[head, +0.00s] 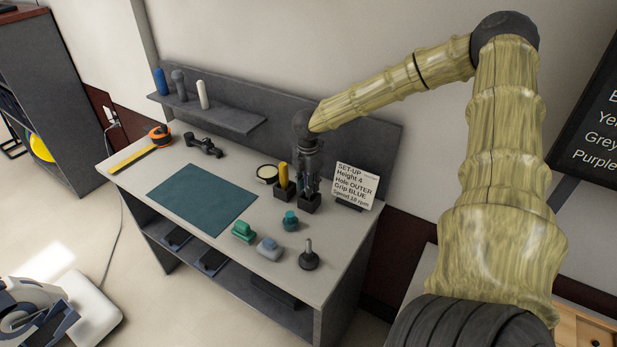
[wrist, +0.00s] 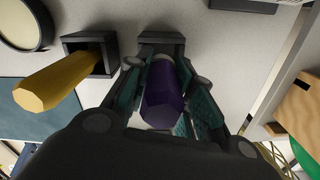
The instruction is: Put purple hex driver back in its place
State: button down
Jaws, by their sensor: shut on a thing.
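The purple hex driver (wrist: 165,98) is between the fingers of my gripper (wrist: 168,85), which is shut on its handle. In the head view my gripper (head: 308,178) points down over the right-hand dark square holder (head: 310,204). That holder also shows in the wrist view (wrist: 162,39), just beyond the purple driver. The driver's lower end is hidden, so I cannot tell whether it is inside the holder. A yellow-handled driver (head: 283,176) stands in the dark holder to the left, and it also shows in the wrist view (wrist: 58,82).
A set-up card (head: 357,186) stands close right of the holders. A round white-topped dish (head: 267,173) is to the left. Green (head: 243,231), grey (head: 269,248) and teal (head: 290,221) pieces and a dark knob (head: 309,257) stand in front. The teal mat (head: 203,199) is clear.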

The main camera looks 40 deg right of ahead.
jog(key=shift+f+b, duration=0.6)
jog(key=shift+f, duration=0.6)
jog(key=c, duration=1.1)
grip_release()
jog(key=shift+c, duration=0.2)
jog(key=shift+r, duration=0.2)
jog(key=shift+r, duration=5.8)
